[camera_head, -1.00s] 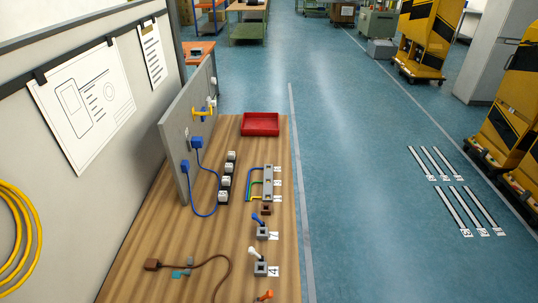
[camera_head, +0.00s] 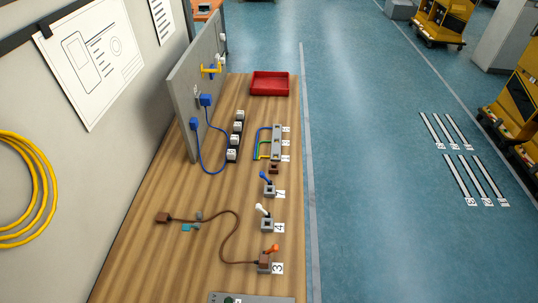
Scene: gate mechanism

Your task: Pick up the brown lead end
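The brown lead (camera_head: 237,228) lies on the wooden table in an S-shaped curve. One of its ends is a brown block (camera_head: 162,217) on the left part of the table. Its other end runs to a brown piece (camera_head: 264,259) beside the orange-handled switch (camera_head: 271,249) labelled 3; I cannot tell whether it is plugged in there. Neither of my grippers is in view.
The wooden table (camera_head: 140,265) carries switches with white (camera_head: 263,210) and blue (camera_head: 265,177) handles, and a red tray (camera_head: 270,84) at the far end. A grey upright panel (camera_head: 185,100) with blue plugs stands on the left. A grey plate (camera_head: 250,298) shows at the bottom.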

